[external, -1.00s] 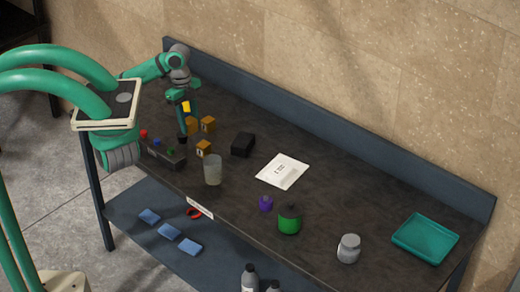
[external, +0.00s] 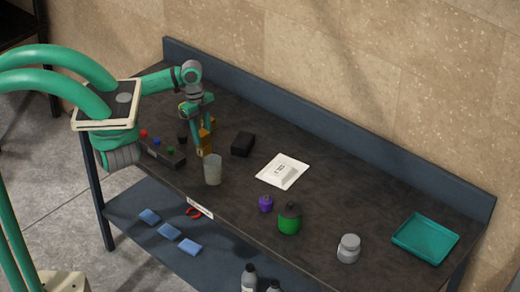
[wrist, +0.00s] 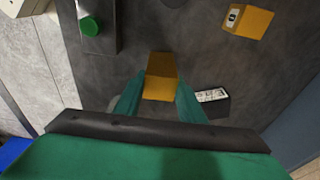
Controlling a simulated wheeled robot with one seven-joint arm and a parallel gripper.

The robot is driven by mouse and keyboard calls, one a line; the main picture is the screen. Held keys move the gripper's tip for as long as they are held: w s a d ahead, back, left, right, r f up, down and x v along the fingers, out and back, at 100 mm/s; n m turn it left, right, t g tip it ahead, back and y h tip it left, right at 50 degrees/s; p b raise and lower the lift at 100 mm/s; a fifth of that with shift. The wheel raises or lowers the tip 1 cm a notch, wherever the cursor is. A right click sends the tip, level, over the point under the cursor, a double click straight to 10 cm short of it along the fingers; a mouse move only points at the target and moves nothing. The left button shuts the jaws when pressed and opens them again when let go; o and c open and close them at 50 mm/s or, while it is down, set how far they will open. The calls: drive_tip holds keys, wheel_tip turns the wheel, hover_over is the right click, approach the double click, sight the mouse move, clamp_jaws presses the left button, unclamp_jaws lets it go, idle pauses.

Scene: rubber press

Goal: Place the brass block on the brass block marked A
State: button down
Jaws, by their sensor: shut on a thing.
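My gripper (wrist: 160,97) is shut on a brass block (wrist: 161,76), with a finger on each side of it in the wrist view. In the external view my gripper (external: 202,147) is low at the left part of the bench, where the front brass block stood. Whether the held block touches a block below is hidden. Another brass block (wrist: 248,20) with a small white label stands at the upper right of the wrist view, apart from the held one. It partly shows behind my gripper in the external view (external: 211,124). Its letter is too small to read.
A glass beaker (external: 213,171) stands close in front of my gripper. A button box (external: 166,156) lies to the left, a black box (external: 243,144) to the right. A white paper (external: 275,167), purple item (external: 266,204) and green container (external: 290,218) are farther right.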

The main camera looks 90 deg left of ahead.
sight(200, 131)
drive_tip(key=shift+w+f, duration=0.1)
drive_tip(key=shift+f, duration=0.05)
drive_tip(key=c, duration=1.2)
unclamp_jaws()
drive_tip(key=shift+o, duration=0.2)
wheel_tip(200, 131, up, 12)
drive_tip(key=s+a, duration=0.1)
drive_tip(key=shift+s, duration=0.15)
drive_tip(key=shift+a, duration=0.1)
